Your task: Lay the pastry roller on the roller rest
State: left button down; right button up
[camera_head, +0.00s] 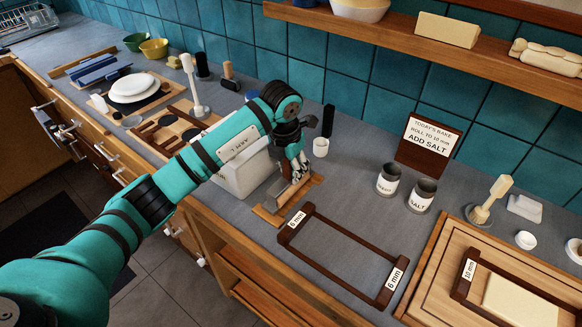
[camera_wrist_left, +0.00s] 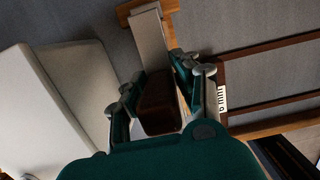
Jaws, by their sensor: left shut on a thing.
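My left gripper (camera_head: 298,172) reaches down at the middle of the counter and is shut on a dark brown part, seen between the fingers in the left wrist view (camera_wrist_left: 158,100). I take it for the pastry roller's handle; the fingers hide much of it. A light wooden piece (camera_head: 268,215), which looks like the roller rest, lies directly below the gripper. A pale grey bar (camera_wrist_left: 150,38) extends from the fingers over this wood in the wrist view. I cannot tell whether the bar touches it. My right gripper is not in view.
A white box (camera_head: 243,175) stands close beside the gripper on the left. A dark 6 mm frame (camera_head: 340,248) lies to the right. A white cup (camera_head: 321,148) and two labelled tins (camera_head: 388,180) stand behind. A board (camera_head: 452,235) with a 10 mm frame is at the right.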

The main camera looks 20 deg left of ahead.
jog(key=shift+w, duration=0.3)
pick_arm(q)
jog(key=shift+f+b, duration=0.35)
jog(key=shift+f, duration=0.05)
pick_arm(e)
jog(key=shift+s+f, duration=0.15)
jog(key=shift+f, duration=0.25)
pick_arm(q)
jog(key=c, duration=0.9)
grip_release()
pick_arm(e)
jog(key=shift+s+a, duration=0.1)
pick_arm(q)
jog(key=r, duration=0.4)
jog(key=s+r, duration=0.1)
jog(key=r, duration=0.7)
jog(key=shift+s+a, duration=0.3)
jog(key=shift+s, duration=0.1)
